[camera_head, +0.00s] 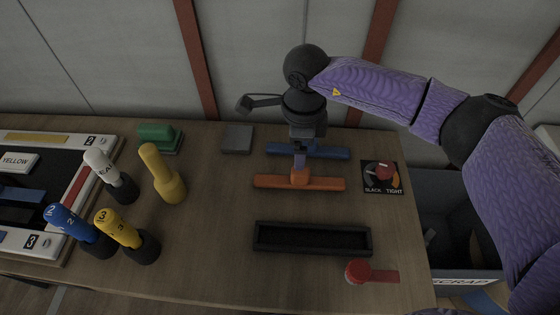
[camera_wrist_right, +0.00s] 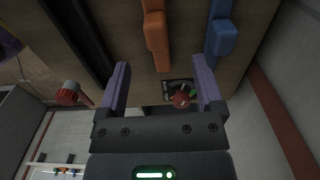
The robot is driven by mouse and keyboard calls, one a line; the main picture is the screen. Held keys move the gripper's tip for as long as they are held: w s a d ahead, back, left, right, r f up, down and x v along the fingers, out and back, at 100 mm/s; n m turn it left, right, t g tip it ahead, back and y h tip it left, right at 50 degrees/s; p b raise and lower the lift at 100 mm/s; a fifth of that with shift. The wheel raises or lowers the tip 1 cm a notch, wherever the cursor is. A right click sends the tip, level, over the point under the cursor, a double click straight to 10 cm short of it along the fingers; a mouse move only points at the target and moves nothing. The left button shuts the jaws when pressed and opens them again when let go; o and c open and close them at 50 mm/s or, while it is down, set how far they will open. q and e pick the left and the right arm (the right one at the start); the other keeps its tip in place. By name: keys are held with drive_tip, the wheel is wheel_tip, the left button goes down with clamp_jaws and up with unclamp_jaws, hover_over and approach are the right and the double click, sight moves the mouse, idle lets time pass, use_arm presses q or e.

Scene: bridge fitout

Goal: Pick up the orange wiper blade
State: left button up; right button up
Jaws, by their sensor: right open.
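The orange wiper blade (camera_head: 325,184) lies flat on the wooden table, a long bar with a raised block at its middle. In the wrist view the orange blade (camera_wrist_right: 156,38) reaches in between my fingertips from the top. My right gripper (camera_head: 300,164) points down just above the blade's middle block and partly hides it. In the wrist view my right gripper (camera_wrist_right: 160,66) is open, with nothing gripped between its purple fingers. I cannot tell whether it touches the blade. My left gripper is not in view.
A blue wiper blade (camera_head: 325,153) lies just behind the orange one. A black tray (camera_head: 268,249) and a red knob tool (camera_head: 358,271) lie in front. A dial plate (camera_head: 382,178) is at right. Several handled tools stand left, including a yellow one (camera_head: 171,189). A scrap bin (camera_head: 455,262) stands right.

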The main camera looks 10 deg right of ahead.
sight(300, 176)
drive_tip(key=f, duration=0.3)
drive_tip(key=shift+s+d+f+b, duration=0.2)
drive_tip(key=shift+s+d+b, duration=0.05)
drive_tip(key=shift+s+b, duration=0.15)
wheel_tip(300, 176, down, 6)
drive_tip(key=shift+f+b, duration=0.1)
drive_tip(key=shift+b, duration=0.75)
drive_tip(key=shift+c, duration=0.7)
drive_tip(key=c, duration=0.7)
clamp_jaws()
drive_tip(key=shift+r, duration=0.2)
wheel_tip(300, 176, up, 9)
drive_tip(key=p, duration=0.2)
drive_tip(key=shift+w+r+p, duration=0.1)
drive_tip(key=shift+r+p, duration=0.05)
drive_tip(key=shift+p, duration=0.25)
drive_tip(key=shift+r, duration=0.2)
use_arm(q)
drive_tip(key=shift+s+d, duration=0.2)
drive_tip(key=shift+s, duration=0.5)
